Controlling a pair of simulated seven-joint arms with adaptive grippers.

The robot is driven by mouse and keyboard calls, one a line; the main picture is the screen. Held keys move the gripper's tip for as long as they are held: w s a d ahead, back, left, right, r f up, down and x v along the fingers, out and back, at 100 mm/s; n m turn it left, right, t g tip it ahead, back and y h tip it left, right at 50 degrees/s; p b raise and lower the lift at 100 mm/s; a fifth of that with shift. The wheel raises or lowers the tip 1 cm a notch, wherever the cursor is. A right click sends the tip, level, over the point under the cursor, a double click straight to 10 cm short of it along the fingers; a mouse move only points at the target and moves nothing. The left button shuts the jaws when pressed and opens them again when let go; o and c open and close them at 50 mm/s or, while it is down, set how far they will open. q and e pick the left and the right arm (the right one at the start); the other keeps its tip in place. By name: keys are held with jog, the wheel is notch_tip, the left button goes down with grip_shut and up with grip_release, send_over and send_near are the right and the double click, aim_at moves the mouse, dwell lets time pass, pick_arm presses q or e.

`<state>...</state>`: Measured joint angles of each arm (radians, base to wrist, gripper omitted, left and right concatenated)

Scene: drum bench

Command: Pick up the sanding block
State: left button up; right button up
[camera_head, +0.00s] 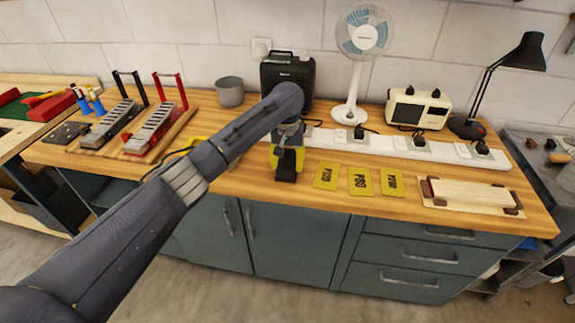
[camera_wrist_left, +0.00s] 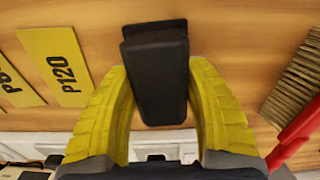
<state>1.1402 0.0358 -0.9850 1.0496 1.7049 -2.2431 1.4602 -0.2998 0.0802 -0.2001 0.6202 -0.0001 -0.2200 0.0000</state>
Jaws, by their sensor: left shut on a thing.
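The sanding block (camera_head: 286,172) is a small black block near the front edge of the wooden bench, left of the yellow sheets. In the left wrist view the black block (camera_wrist_left: 157,78) sits between the two yellow fingers. My left gripper (camera_head: 287,160) comes from above and is shut on the block, one finger on each side. The same gripper fills the lower part of the left wrist view (camera_wrist_left: 161,90). The block looks at or very near the bench top; I cannot tell whether it is clear of it. My right gripper is not in view.
Yellow sandpaper sheets (camera_head: 360,181) lie just right of the block. Further right is a wooden board on a pale base (camera_head: 470,195). Behind stand a white power strip (camera_head: 395,145), a fan (camera_head: 362,40) and a black box (camera_head: 290,72). Red and black tool stands (camera_head: 150,130) are left.

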pick_arm(q)
jog(key=c, duration=0.5)
jog(key=shift+r, duration=0.1)
